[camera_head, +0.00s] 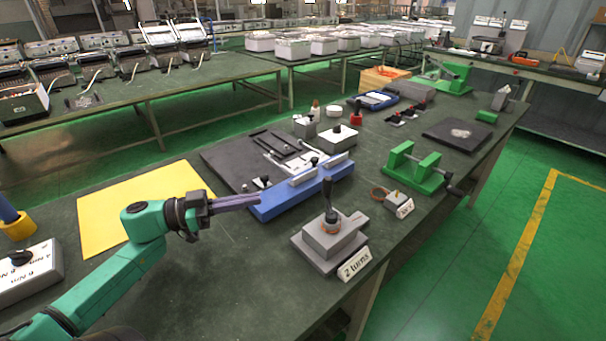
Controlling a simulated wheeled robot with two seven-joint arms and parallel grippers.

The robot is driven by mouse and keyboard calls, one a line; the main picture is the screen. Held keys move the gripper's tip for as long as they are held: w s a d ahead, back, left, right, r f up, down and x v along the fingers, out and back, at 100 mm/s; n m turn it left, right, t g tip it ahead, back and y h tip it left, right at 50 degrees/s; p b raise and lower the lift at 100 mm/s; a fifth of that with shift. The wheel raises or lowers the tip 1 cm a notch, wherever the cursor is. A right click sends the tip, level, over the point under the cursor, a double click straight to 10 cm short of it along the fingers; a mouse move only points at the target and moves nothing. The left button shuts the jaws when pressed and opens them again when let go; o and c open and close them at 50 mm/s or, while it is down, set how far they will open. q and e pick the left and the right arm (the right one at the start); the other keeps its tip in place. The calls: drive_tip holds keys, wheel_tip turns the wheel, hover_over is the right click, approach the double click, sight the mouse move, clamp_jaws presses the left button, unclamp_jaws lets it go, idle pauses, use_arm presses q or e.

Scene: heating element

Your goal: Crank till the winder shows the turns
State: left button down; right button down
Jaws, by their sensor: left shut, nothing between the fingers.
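A green bracket-shaped device (418,168) with a dark crank handle (455,190) on its right side stands on the workbench, right of centre; it looks like the winder. A grey block (330,236) with an upright black-knobbed lever (327,200) stands nearer the front edge. A white card (355,264) reading "2 turns" leans in front of it. My left gripper (256,200) is shut and empty, pointing right over the left end of a blue fixture, well left of the block and the green device. My right gripper is out of view.
The blue fixture (300,190) and a black plate (228,162) lie mid-bench. A small grey box (397,198) with a wire coil and tag sits between block and green device. A yellow sheet (110,205) lies left. The bench front (225,275) is bare.

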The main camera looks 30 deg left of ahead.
sight(323, 187)
use_arm(q)
drive_tip(key=x, duration=0.9)
drive_tip(key=s+d+x, duration=0.1)
drive_tip(key=x, duration=0.3)
drive_tip(key=shift+w+d+r, duration=0.1)
drive_tip(key=shift+w+r, duration=0.1)
drive_tip(key=shift+r, duration=0.15)
drive_tip(key=shift+w+f, duration=0.1)
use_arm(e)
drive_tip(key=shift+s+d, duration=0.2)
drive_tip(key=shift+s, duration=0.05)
use_arm(q)
drive_tip(key=p, duration=0.1)
drive_tip(key=w+p, duration=0.1)
drive_tip(key=shift+w+d+p, duration=0.3)
drive_tip(key=shift+p, duration=0.05)
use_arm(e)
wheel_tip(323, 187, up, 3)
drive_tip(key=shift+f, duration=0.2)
